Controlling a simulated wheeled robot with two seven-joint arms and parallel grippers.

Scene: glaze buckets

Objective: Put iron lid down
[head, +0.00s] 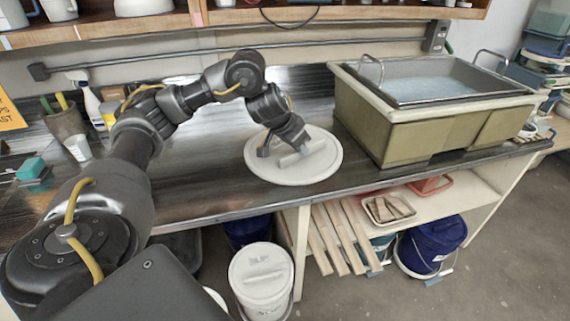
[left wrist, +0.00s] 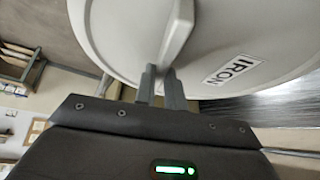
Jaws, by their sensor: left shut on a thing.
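The round pale iron lid (head: 318,170) is at the metal counter (head: 215,197), close to its front edge. It looks about level, but I cannot tell whether it touches the counter. My left gripper (head: 287,150) is shut on the lid's raised bar handle from above. In the left wrist view the fingers (left wrist: 161,85) clasp the handle, and the lid (left wrist: 130,35) bears a label reading IRON. My right gripper is in no view.
A basin (head: 400,128) of liquid stands right of the lid. A lidded white bucket (head: 262,285) and a blue bucket (head: 435,243) stand below the counter. A spray bottle (head: 88,103) is at the back left. Bare counter lies left of the lid.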

